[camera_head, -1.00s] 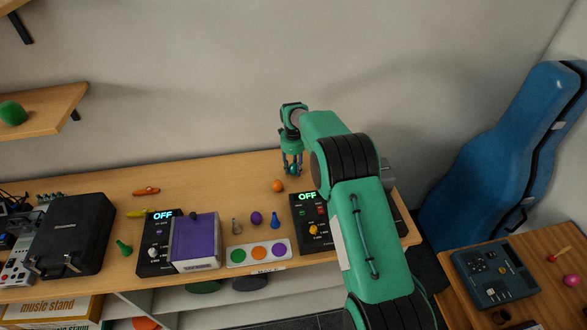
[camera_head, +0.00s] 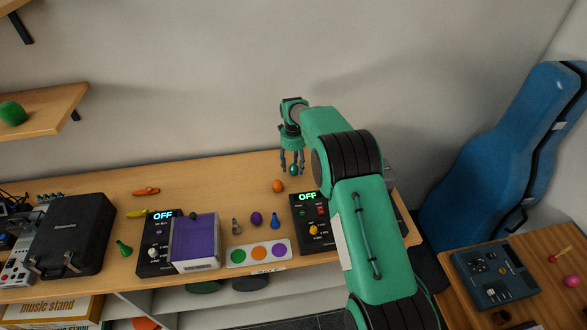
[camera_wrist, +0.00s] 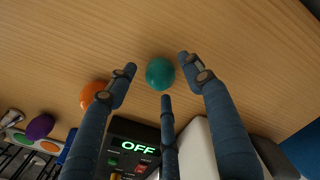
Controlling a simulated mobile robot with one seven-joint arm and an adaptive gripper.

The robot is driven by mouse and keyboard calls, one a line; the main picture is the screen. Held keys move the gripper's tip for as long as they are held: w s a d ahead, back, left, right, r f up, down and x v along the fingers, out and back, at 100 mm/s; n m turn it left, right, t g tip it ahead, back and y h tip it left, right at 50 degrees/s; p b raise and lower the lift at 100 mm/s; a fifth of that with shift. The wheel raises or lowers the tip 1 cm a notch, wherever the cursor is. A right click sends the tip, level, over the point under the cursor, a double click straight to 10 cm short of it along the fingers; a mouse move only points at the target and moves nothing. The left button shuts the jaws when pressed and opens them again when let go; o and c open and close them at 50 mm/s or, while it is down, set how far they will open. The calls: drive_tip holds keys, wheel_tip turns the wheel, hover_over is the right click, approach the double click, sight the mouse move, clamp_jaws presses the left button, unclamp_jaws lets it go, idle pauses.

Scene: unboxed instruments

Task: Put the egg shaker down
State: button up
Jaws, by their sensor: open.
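A teal egg shaker (camera_wrist: 160,74) rests on the wooden table between the spread fingers of my gripper (camera_wrist: 158,82) in the wrist view, with no finger clearly touching it. In the head view the teal egg (camera_head: 294,170) shows just below my open gripper (camera_head: 292,168), toward the back of the table. An orange egg (camera_head: 278,186) lies close by, nearer the front; it also shows in the wrist view (camera_wrist: 94,94), beside one finger. A purple egg (camera_head: 257,218) lies further forward and left.
A black device reading OFF (camera_head: 311,228) stands in front of the eggs. A tray with coloured dots (camera_head: 258,253) lies at the front edge. A blue shaker (camera_head: 275,221) stands by the purple egg. The table (camera_head: 215,180) is clear left of the gripper.

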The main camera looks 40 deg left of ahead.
wheel_tip(320, 180, up, 10)
drive_tip(key=shift+f, duration=0.1)
idle(0.4)
idle(0.5)
